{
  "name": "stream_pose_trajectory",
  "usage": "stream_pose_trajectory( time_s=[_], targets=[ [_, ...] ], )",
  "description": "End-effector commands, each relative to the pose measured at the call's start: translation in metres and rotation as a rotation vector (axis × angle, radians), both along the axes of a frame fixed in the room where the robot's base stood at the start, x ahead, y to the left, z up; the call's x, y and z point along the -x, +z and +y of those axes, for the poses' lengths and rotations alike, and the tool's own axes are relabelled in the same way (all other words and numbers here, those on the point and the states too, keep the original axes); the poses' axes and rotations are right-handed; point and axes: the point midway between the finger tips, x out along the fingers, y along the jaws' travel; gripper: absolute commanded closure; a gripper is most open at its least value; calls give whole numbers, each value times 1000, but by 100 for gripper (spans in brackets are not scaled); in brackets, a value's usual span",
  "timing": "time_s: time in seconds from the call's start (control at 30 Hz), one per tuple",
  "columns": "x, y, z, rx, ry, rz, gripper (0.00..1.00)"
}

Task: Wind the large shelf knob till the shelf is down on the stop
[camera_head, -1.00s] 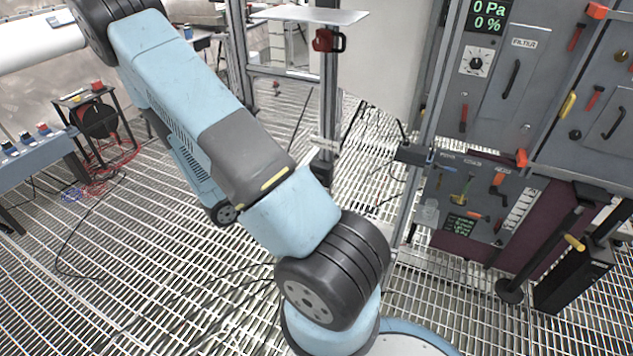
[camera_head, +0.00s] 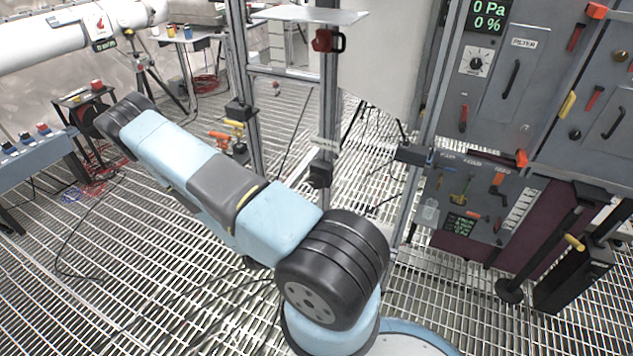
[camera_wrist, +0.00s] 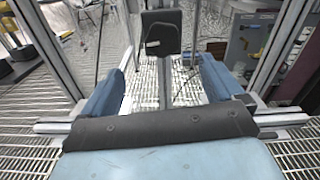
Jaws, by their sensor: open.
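The shelf (camera_head: 310,15) is a flat light-grey plate high on the metal frame in the head view. A red part with a looped handle (camera_head: 327,40) sits on the post just below it; I cannot tell whether it is the large shelf knob. Lower on the frame are dark blocks, one on the right post (camera_head: 320,173) and one on the left post (camera_head: 239,110). I cannot tell which part is the stop. My gripper (camera_wrist: 161,88) is open in the wrist view, with its blue fingers apart and nothing visibly held. A dark plate (camera_wrist: 161,31) stands beyond them. My arm hides my gripper in the head view.
A grey control panel (camera_head: 500,75) with handles and dials stands at the right. A blue-grey bench (camera_head: 42,150) and a small dark table (camera_head: 85,97) stand at the left. Orange and yellow parts (camera_head: 228,130) show by the left post. Grated floor lies open at lower left.

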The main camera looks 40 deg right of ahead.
Motion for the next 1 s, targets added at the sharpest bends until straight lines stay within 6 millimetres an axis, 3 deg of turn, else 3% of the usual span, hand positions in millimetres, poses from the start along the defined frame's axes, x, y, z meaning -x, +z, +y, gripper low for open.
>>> stream_pose_trajectory(
  time_s=[0.6, 1.0],
  targets=[
    [-39, 1, -96, 2, -4, -3, 6],
    [-47, 1, -115, 1, -3, -1, 6]
  ],
)
